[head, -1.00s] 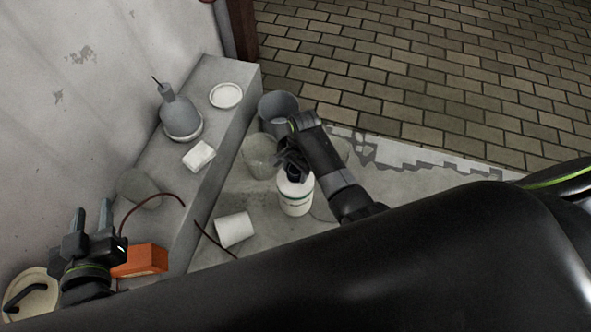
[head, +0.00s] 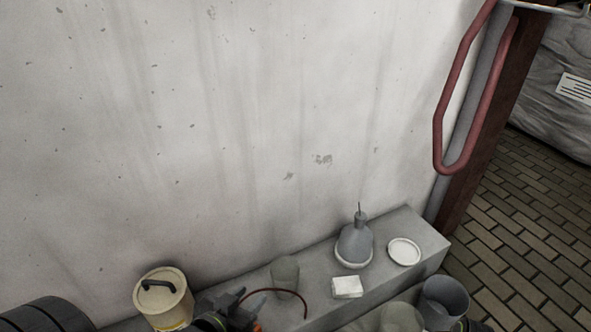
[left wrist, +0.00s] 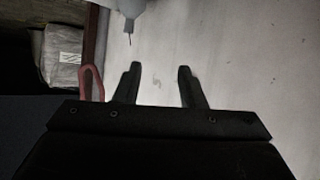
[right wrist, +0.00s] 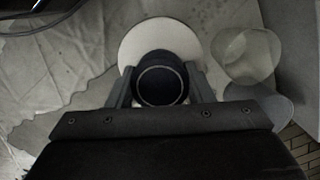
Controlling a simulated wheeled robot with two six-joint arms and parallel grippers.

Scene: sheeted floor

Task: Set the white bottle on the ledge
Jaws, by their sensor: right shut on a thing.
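The white bottle (right wrist: 140,38) shows from above in the right wrist view as a pale round body under a dark round cap (right wrist: 161,84). My right gripper (right wrist: 160,82) is shut on this cap, one finger on each side. Whether the bottle's base touches the sheet is hidden. The bottle is out of the head view. The grey concrete ledge (head: 318,262) runs along the wall in the head view. My left gripper (head: 237,308) is low in the head view, near the ledge's left part. Its fingers are apart and empty in the left wrist view (left wrist: 158,82).
On the ledge are a grey oil can (head: 354,244), a white dish (head: 404,251), a white block (head: 347,287) and a translucent cup (head: 285,273). A cream lidded can (head: 163,298) stands left. The ledge's far right corner is bare.

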